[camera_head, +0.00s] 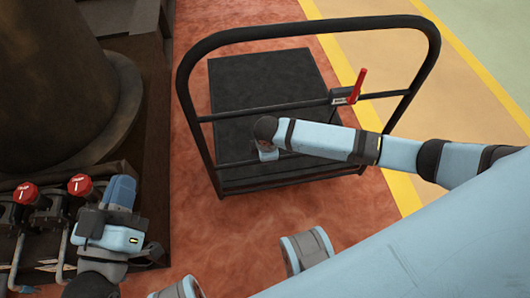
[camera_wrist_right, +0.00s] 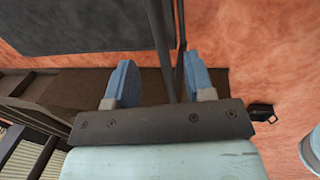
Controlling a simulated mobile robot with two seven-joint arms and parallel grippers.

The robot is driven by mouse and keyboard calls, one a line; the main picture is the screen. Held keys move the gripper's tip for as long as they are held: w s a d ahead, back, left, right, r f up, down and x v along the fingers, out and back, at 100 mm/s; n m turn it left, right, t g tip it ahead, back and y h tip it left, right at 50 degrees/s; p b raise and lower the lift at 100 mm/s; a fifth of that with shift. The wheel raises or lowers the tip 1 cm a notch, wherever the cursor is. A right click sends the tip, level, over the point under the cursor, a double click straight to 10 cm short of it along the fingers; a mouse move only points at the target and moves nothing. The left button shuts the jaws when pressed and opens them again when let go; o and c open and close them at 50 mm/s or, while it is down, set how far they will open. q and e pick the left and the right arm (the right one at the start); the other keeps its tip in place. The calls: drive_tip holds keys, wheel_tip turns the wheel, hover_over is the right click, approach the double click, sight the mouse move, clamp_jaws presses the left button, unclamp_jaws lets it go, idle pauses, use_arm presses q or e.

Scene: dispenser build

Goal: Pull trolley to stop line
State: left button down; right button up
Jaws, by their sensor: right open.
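The trolley has a flat black deck (camera_head: 262,85) and a tall black tube handle frame (camera_head: 187,95) with crossbars, standing on the red floor. A red lever (camera_head: 357,86) sits on its upper crossbar. My right gripper (camera_wrist_right: 158,75) is open; dark bars of the frame pass between its two blue fingers, with gaps at both sides. In the head view its hand is at the lower part of the frame, fingers mostly hidden. My left gripper (camera_head: 120,192) is at the lower left beside red-knobbed valves, away from the trolley; its finger gap is unclear. A yellow line (camera_head: 400,190) runs right of the trolley; I cannot tell whether it is the stop line.
Red-knobbed valves (camera_head: 26,193) and pipes stand at the lower left. A large dark cylinder (camera_head: 60,80) on a dark base fills the upper left. Tan floor (camera_head: 385,50) lies beyond the yellow line. Red floor is clear in front of the trolley.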

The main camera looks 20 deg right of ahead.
drive_tip(key=f+b, duration=0.1)
drive_tip(key=f, duration=0.1)
drive_tip(key=w+f+b, duration=0.1)
drive_tip(key=f, duration=0.2)
drive_tip(key=f+b, duration=0.2)
drive_tip(key=shift+w+d+f, duration=0.15)
drive_tip(key=shift+w+f, duration=0.05)
drive_tip(key=shift+f, duration=0.05)
use_arm(q)
drive_tip(key=f+g, duration=0.1)
drive_tip(key=f, duration=0.1)
drive_tip(key=f+g, duration=0.1)
drive_tip(key=f, duration=0.2)
drive_tip(key=shift+d+f+m, duration=0.2)
drive_tip(key=shift+f+m, duration=0.1)
drive_tip(key=shift+f, duration=0.05)
use_arm(e)
clamp_jaws()
idle(0.4)
